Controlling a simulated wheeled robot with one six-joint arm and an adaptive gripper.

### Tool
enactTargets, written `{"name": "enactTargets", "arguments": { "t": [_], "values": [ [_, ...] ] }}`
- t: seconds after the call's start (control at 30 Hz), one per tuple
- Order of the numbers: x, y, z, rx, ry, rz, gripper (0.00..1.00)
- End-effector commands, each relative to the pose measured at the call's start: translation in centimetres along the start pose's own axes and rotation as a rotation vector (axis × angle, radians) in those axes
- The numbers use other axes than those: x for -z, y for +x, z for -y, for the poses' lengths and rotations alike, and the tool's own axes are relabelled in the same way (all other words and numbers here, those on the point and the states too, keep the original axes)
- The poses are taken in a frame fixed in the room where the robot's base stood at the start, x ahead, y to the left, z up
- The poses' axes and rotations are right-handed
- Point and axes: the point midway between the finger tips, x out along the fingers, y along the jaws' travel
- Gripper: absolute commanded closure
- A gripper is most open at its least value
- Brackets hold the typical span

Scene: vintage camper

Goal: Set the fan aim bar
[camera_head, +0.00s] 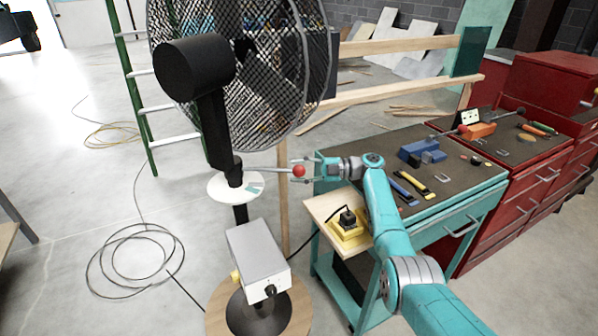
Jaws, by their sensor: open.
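A large black pedestal fan (194,70) with a wire cage stands at the centre left. A thin metal aim bar (268,168) sticks out to the right from its neck and ends in a red ball knob (299,171). A white disc (228,187) with a pale green marked section sits around the post below the bar. My gripper (301,170) is open, its fingers on either side of the red knob. I cannot tell whether the fingers touch it.
A grey box (258,254) with a dark knob is on the fan's stand over a round wooden base (298,312). A teal tool cart (455,185) with tools stands right. A yellow socket (349,226) sits on a wooden shelf. Cable coils (135,270) lie on the floor left.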

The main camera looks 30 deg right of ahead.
Motion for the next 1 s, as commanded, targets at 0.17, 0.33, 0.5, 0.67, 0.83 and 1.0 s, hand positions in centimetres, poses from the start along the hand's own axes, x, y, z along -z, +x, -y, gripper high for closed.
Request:
{"name": "enactTargets", "arguments": {
  "t": [0.17, 0.33, 0.5, 0.67, 0.83, 1.0],
  "values": [
    [0.1, 0.1, -0.2, 0.000, -0.003, -0.001, 0.34],
    [0.0, 0.0, -0.1, 0.001, -0.001, 0.000, 0.34],
    [0.0, -0.8, 0.0, 0.001, 0.000, 0.001, 0.34],
    [-0.1, -3.3, 0.0, -0.001, 0.001, 0.003, 0.34],
    [0.0, -6.7, -0.2, 0.000, -0.001, 0.002, 0.34],
    [0.0, -9.7, -0.2, 0.000, -0.001, 0.001, 0.34]
  ]
}}
